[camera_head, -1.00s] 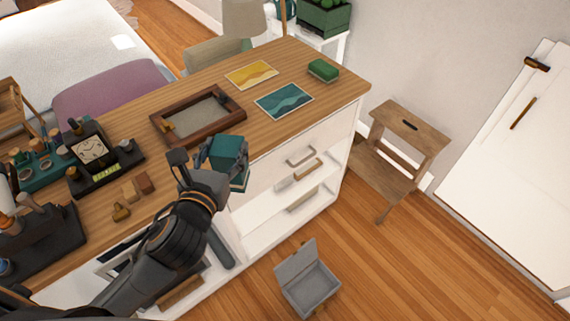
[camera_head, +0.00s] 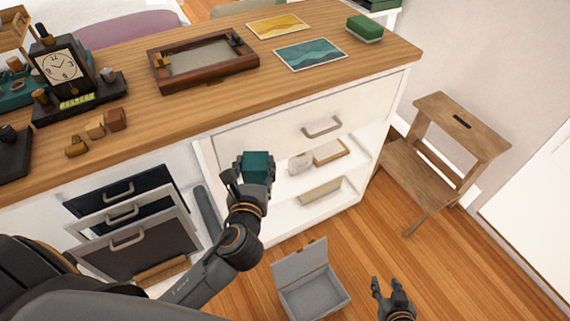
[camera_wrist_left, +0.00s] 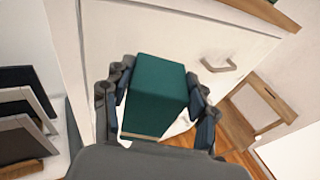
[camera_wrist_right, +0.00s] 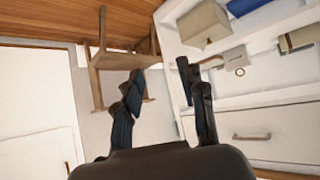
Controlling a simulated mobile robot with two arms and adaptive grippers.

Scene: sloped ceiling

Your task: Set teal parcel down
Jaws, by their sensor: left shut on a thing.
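The teal parcel (camera_head: 258,166) is a small box held in my left gripper (camera_head: 252,176), in front of the white cabinet's drawer front and open shelves. In the left wrist view the parcel (camera_wrist_left: 156,98) sits between both fingers of my left gripper (camera_wrist_left: 160,108), which touch its sides. Its underside is mostly hidden. My right gripper (camera_head: 388,288) is low at the bottom right of the head view, over the floor. In the right wrist view its fingers (camera_wrist_right: 160,85) are apart with nothing between them.
An open grey box (camera_head: 314,292) stands on the floor. The cabinet shelves (camera_head: 330,185) hold a few boxes. A wooden step stool (camera_head: 430,165) stands right of the cabinet. The wooden top (camera_head: 200,110) carries a framed tray (camera_head: 205,60), a clock (camera_head: 62,65), two prints and a green block.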

